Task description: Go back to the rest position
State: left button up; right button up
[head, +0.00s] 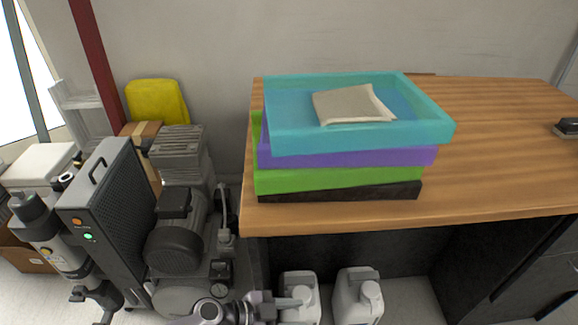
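In the head view, a grey and dark jointed arm comes in at the left edge. Its dark end, which I take for my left gripper (97,297), is low in front of the compressor, over the floor. Its fingers are too small and dark to tell whether they are open. Grey, jointed parts at the bottom middle edge look like my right gripper (262,308), in front of the white jugs. It is partly cut off, so its finger state is unclear. I see nothing clearly held by either one.
A wooden desk (495,130) fills the right side. On it are stacked teal (350,137), purple (400,157) and green (340,180) trays on a black base, with a folded cloth (350,104) in the top one. A compressor (178,245) and white jugs (358,296) stand below.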

pick_arm(q)
jog(key=a+r+n+t+y+p, duration=0.3)
jog(key=a+r+n+t+y, duration=0.1)
jog(key=a+r+n+t, duration=0.5)
jog(key=s+a+f+n+g+y+p, duration=0.1)
jog(key=s+a+n+y, duration=0.4)
jog(key=s+a, duration=0.4)
jog(key=a+y, duration=0.1)
jog(key=a, duration=0.2)
jog(key=shift+f+n+g+p, duration=0.3)
jog(key=shift+f+p, duration=0.05)
jog(key=shift+f, duration=0.05)
jog(key=shift+f, duration=0.1)
